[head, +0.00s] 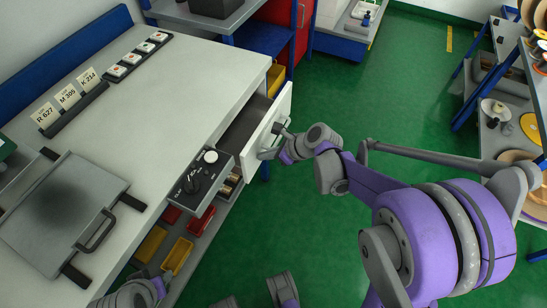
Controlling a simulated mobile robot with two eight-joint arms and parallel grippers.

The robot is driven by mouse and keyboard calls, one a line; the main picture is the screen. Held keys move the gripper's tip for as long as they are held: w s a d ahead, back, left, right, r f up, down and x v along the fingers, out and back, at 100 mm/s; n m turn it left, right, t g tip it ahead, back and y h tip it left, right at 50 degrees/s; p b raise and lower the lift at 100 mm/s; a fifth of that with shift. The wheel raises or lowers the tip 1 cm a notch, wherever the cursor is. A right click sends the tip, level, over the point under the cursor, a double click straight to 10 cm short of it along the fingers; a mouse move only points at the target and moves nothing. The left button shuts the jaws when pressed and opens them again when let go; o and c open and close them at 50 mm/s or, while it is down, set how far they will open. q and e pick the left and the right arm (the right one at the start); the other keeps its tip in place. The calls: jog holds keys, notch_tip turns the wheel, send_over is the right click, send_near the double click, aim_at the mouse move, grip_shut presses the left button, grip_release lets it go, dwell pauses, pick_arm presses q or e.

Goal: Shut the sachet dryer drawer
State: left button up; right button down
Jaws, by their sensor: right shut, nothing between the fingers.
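The drawer (276,122) stands out from the right side of the white bench, open, with its pale front panel facing the aisle. Its dark inside (237,122) shows between the bench and the front. My right gripper (269,149) is shut and empty at the outer face of the drawer front, near its lower end. Whether it touches the panel or its handle I cannot tell. Part of my left arm shows at the bottom left, by the bench edge; its fingers are not clear.
A control box (193,179) with a black knob and a white button sits at the bench edge beside the drawer. A grey press plate (62,212) lies on the bench. Red and yellow bins (176,256) sit below. Green floor (400,100) is free to the right, before shelves.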

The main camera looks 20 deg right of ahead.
jog(key=w+a, duration=0.2)
jog(key=w, duration=0.1)
jog(key=w+a, duration=0.3)
jog(key=shift+a+b, duration=0.1)
jog(key=shift+b, duration=0.2)
pick_arm(q)
jog(key=shift+f, duration=0.4)
pick_arm(e)
jog(key=shift+w+a, duration=0.1)
jog(key=shift+r, duration=0.1)
